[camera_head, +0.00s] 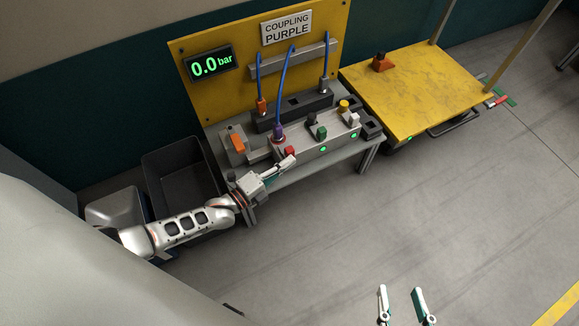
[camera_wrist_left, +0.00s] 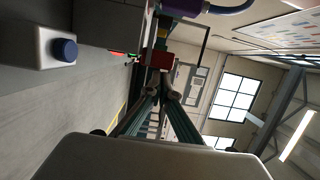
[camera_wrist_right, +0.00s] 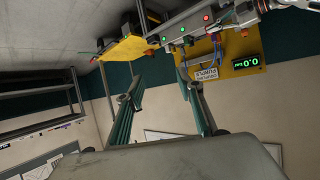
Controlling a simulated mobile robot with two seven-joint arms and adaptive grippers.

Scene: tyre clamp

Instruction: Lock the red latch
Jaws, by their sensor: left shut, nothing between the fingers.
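The small red latch (camera_head: 289,150) sits at the left front of the grey fixture block (camera_head: 335,133), beside the purple coupling (camera_head: 278,131). It also shows in the left wrist view (camera_wrist_left: 158,58), just beyond my fingertips. My left gripper (camera_head: 291,161) is shut and empty, with its tips close to the red latch; I cannot tell whether they touch. It also shows in the left wrist view (camera_wrist_left: 161,88). My right gripper (camera_head: 401,292) is open and empty over the floor, far from the fixture; its fingers are apart in the right wrist view (camera_wrist_right: 160,88).
A dark bin (camera_head: 183,165) stands left of the bench. A yellow table (camera_head: 420,85) stands right. The front floor is clear.

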